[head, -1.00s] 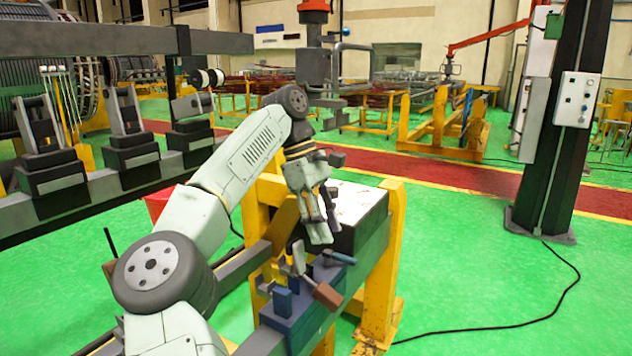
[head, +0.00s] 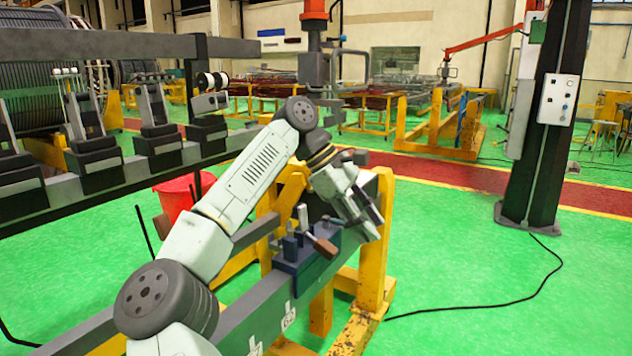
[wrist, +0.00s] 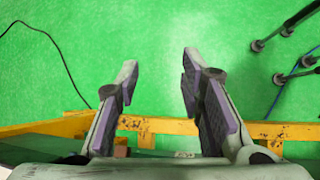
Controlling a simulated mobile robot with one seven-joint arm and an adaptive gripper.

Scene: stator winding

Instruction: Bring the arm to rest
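My gripper (head: 368,222) hangs at the end of my bent arm in the head view, beside the yellow and grey stand and to the right of a blue tool holder (head: 303,255). In the wrist view my gripper (wrist: 158,85) has its two fingers apart with bare green floor between them. It is open and holds nothing. Below the fingers in that view runs a yellow beam (wrist: 170,125) of the stand.
The blue holder carries several hand tools, one with a brown head (head: 322,246). A red bucket (head: 185,197) stands behind my arm. A dark column (head: 546,120) is at the right.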

